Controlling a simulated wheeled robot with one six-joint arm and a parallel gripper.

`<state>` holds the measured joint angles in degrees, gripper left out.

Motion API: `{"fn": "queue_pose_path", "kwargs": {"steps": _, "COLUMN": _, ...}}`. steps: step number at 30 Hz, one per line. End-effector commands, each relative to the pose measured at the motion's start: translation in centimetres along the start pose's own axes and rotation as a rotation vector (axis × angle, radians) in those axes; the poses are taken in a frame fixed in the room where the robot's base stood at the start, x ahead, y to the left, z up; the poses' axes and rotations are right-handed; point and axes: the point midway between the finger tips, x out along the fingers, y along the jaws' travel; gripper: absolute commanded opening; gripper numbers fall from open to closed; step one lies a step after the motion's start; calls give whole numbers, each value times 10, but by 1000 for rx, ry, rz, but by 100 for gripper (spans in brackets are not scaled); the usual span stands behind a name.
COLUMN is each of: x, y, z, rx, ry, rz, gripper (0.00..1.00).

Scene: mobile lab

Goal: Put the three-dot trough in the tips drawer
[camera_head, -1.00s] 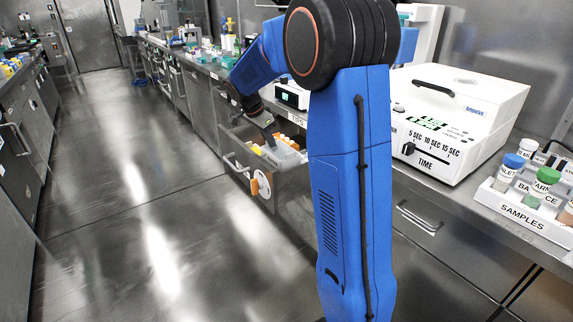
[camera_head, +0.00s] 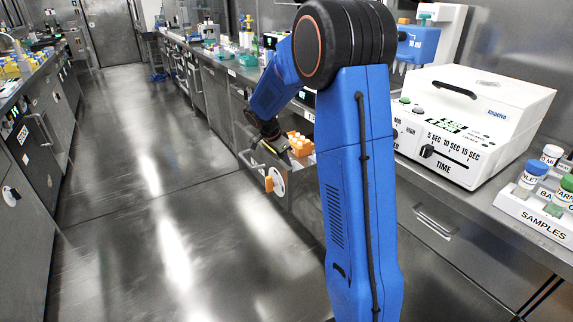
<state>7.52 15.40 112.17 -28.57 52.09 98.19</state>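An open drawer (camera_head: 252,161) juts from the right-hand bench, its handle facing the aisle. Orange tips (camera_head: 300,144) stand inside it, partly behind my blue arm. My gripper (camera_head: 272,148) is small and dark over the drawer's front end, left of the orange tips. Its fingers point down and to the right. I cannot tell whether it is open or shut, or whether it touches the drawer. I cannot make out the three-dot trough for certain; my gripper and arm hide part of the drawer.
A white dial with an orange handle (camera_head: 275,180) is on the cabinet front below the drawer. A white box-shaped machine (camera_head: 470,120) and a samples rack (camera_head: 535,208) stand on the bench at right. The aisle floor (camera_head: 140,230) is clear.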

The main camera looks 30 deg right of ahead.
Motion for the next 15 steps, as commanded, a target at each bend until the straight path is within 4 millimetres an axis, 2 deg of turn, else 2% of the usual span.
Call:
{"fn": "queue_pose_path", "kwargs": {"steps": 6, "x": 3, "y": 0, "z": 1, "rx": 0, "ry": 0, "rz": 1, "gripper": 0}}
{"fn": "queue_pose_path", "kwargs": {"steps": 7, "x": 2, "y": 0, "z": 1, "rx": 0, "ry": 0, "rz": 1, "gripper": 12}}
{"fn": "queue_pose_path", "kwargs": {"steps": 9, "x": 2, "y": 0, "z": 1, "rx": 0, "ry": 0, "rz": 1, "gripper": 24}}
{"fn": "queue_pose_path", "kwargs": {"steps": 15, "x": 2, "y": 0, "z": 1, "rx": 0, "ry": 0, "rz": 1, "gripper": 24}}
